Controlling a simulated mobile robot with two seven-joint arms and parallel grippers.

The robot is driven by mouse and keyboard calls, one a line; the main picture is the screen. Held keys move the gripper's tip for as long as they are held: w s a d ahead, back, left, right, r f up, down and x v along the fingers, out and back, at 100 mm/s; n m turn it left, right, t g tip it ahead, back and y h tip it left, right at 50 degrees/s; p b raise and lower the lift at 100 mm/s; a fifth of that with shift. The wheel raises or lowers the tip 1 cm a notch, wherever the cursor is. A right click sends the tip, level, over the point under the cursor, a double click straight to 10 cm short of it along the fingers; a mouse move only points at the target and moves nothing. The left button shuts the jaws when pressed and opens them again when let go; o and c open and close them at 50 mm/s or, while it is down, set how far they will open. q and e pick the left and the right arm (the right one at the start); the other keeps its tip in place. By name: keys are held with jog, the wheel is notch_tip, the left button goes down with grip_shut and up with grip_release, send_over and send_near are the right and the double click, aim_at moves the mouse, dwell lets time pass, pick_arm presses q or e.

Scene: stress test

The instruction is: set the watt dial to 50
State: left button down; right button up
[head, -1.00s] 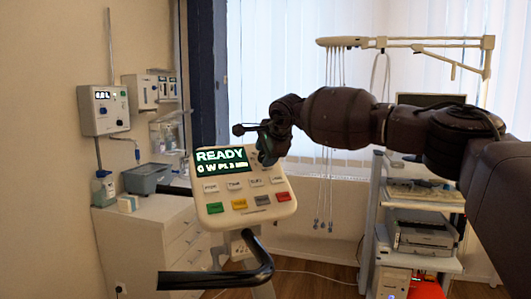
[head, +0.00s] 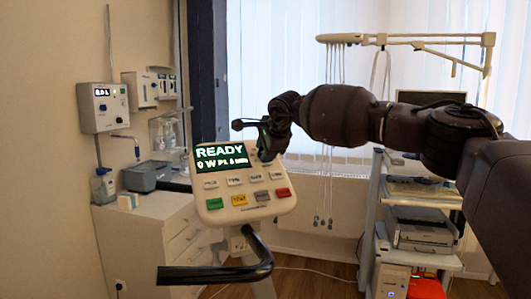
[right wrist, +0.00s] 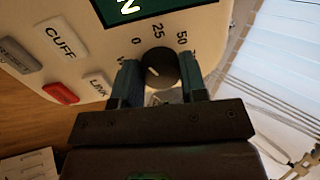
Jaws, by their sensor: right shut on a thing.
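The watt dial (right wrist: 158,68) is a dark round knob with a short pale mark, on a white control console (head: 221,187). In the right wrist view the numbers 0, 25 and 50 curve around it, with another number partly hidden. The mark seems to lie on the 0 side. The console's green display (head: 221,159) reads READY and what looks like 0 W. My right gripper (right wrist: 161,73) is shut on the dial, one finger on each side. In the head view my right gripper (head: 265,146) hides the dial at the console's upper right. My left gripper is not in view.
Rows of buttons sit below the display. A black handlebar (head: 225,272) stands in front of the console. A white cabinet (head: 150,235) is at the left, and a cart with a printer (head: 424,231) at the right. A white overhead arm (head: 405,40) hangs cables behind.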

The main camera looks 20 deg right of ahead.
jog(key=shift+f+m+b, duration=0.15)
jog(key=shift+m+b, duration=0.55)
jog(key=shift+m, duration=0.4)
jog(key=m+b, duration=0.1)
jog(key=m, duration=0.2)
jog(key=shift+m+h, duration=0.3)
jog(key=shift+m, duration=0.1)
jog(key=m, duration=0.4)
jog(key=shift+r+m+b, duration=0.2)
jog(key=shift+m+b, duration=0.1)
jog(key=shift+r+m+h, duration=0.1)
jog(key=shift+m+h, duration=0.2)
jog(key=shift+m, duration=2)
jog(key=o, duration=0.6)
jog(key=shift+o, duration=0.2)
